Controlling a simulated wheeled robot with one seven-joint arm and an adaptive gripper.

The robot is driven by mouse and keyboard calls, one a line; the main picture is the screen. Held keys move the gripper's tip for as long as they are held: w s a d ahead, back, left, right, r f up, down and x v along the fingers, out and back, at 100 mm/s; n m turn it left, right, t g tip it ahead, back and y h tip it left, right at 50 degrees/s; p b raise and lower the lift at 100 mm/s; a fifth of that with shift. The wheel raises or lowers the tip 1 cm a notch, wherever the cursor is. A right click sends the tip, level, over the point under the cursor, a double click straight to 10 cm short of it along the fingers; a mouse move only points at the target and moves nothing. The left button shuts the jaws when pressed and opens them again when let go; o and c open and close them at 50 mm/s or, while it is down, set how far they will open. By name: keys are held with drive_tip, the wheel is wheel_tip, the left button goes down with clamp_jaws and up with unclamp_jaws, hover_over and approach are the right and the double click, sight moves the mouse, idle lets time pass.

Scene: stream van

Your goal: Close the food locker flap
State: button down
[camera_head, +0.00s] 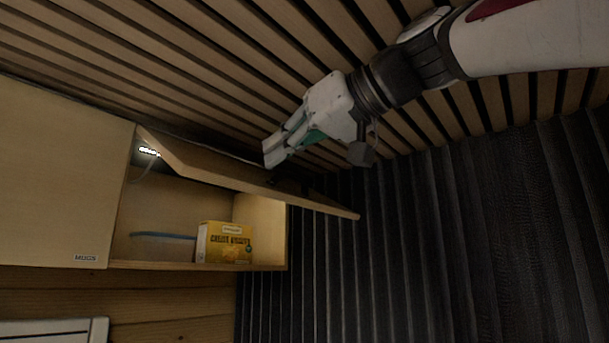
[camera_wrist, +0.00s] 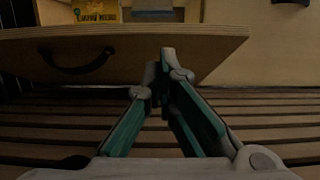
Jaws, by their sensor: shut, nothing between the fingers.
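The food locker flap (camera_head: 240,187) is a wooden panel hinged at the top and swung up, so the locker (camera_head: 261,219) stands open below it. In the wrist view the flap (camera_wrist: 130,62) spans the upper part, with a dark curved handle (camera_wrist: 77,62) on its left. My gripper (camera_head: 270,157) is at the outer upper side of the flap, close under the ceiling. Its fingers are shut and empty. In the wrist view the fingertips (camera_wrist: 167,62) overlap the flap; I cannot tell whether they touch it.
A yellow box (camera_head: 224,243) and a blue item (camera_head: 163,236) lie inside the locker. A closed cabinet door labelled "MUGS" (camera_head: 60,190) adjoins on the left. The slatted ceiling (camera_head: 200,70) is close above my gripper. A dark ribbed wall (camera_head: 450,230) is at the right.

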sight(241, 177)
drive_tip(key=shift+p+x, duration=0.4)
drive_tip(key=shift+x, duration=1.7)
drive_tip(key=shift+f, duration=0.2)
